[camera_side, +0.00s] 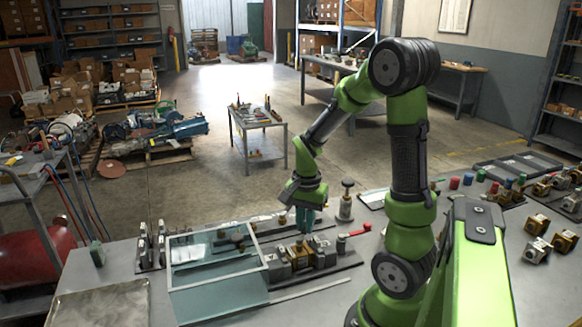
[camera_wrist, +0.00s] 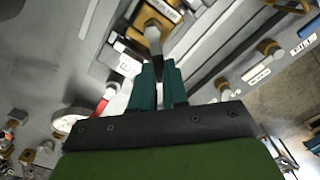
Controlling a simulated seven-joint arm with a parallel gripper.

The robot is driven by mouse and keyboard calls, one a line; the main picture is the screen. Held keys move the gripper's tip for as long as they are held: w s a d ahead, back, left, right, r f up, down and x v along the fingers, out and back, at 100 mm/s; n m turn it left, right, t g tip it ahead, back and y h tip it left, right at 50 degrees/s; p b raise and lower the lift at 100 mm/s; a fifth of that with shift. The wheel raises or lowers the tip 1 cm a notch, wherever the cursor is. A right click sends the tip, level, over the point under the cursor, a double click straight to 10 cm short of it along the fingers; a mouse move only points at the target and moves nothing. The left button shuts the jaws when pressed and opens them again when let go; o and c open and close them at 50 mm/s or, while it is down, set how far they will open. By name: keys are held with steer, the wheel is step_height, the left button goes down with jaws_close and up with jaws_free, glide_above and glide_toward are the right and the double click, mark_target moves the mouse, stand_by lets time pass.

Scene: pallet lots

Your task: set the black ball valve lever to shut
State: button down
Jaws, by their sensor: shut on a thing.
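My gripper (camera_side: 304,228) reaches down over a row of brass and grey valve bodies (camera_side: 300,256) on the bench. In the wrist view its two teal fingers (camera_wrist: 158,72) are closed around the black lever (camera_wrist: 154,42). The lever runs from a brass valve body (camera_wrist: 160,14) at the top of that view toward the fingers.
A clear-walled box (camera_side: 218,290) stands close on the left of the valves. A red lever (camera_side: 354,233) sticks out just right; it also shows beside the fingers in the wrist view (camera_wrist: 104,103). An upright fitting (camera_side: 346,203) stands behind. Several loose valves (camera_side: 540,228) lie far right.

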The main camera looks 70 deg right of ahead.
steer(key=shift+w, duration=0.1)
steer(key=shift+w+a+n, duration=0.2)
steer(key=shift+w+n, duration=0.25)
steer(key=shift+n, duration=1)
steer(key=shift+w+a+n, duration=0.2)
steer(key=shift+w+n, duration=0.25)
steer(key=shift+n, duration=0.95)
steer(key=shift+w+a+n, duration=0.2)
steer(key=shift+w+n, duration=0.25)
steer(key=shift+n, duration=1)
steer(key=c, duration=1.1)
jaws_free()
steer(key=shift+r, duration=0.1)
step_height(320, 180, up, 17)
steer(key=shift+f, duration=0.15)
